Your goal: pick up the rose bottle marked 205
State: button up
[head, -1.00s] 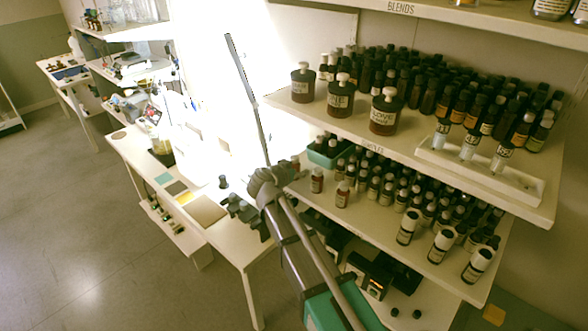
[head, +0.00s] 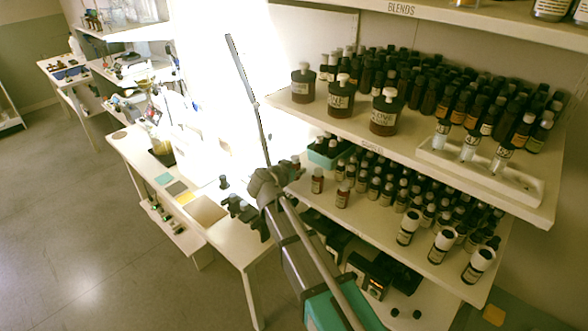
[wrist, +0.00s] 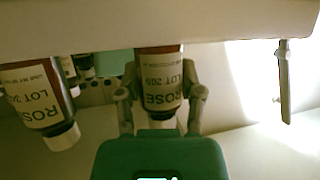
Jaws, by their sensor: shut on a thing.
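The rose bottle marked 205 (wrist: 160,88) is brown with a white label reading ROSE and LOT 205. It appears upside down in the wrist view. My gripper (wrist: 160,104) is shut on it, one finger on each side. In the head view my gripper (head: 284,174) is at the left end of the middle shelf, where the bottle is mostly hidden. I cannot tell whether its base touches the shelf. Another rose bottle (wrist: 38,98), with a partly readable lot number, stands to the left in the wrist view.
Two small brown bottles, one nearer (head: 317,181) and one farther right (head: 342,194), stand close beside my gripper. A green bin (head: 322,158) is behind them. The upper shelf (head: 350,131) hangs over this row. A white table (head: 232,247) lies to the left.

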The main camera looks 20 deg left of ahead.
jog(key=shift+r+p, duration=1.35)
jog(key=shift+r, duration=0.05)
jog(key=s+d+r+p, duration=0.8)
jog(key=s+r+p, duration=0.2)
jog(key=s, duration=0.1)
jog(key=shift+d, duration=0.25)
jog(key=shift+f, duration=0.1)
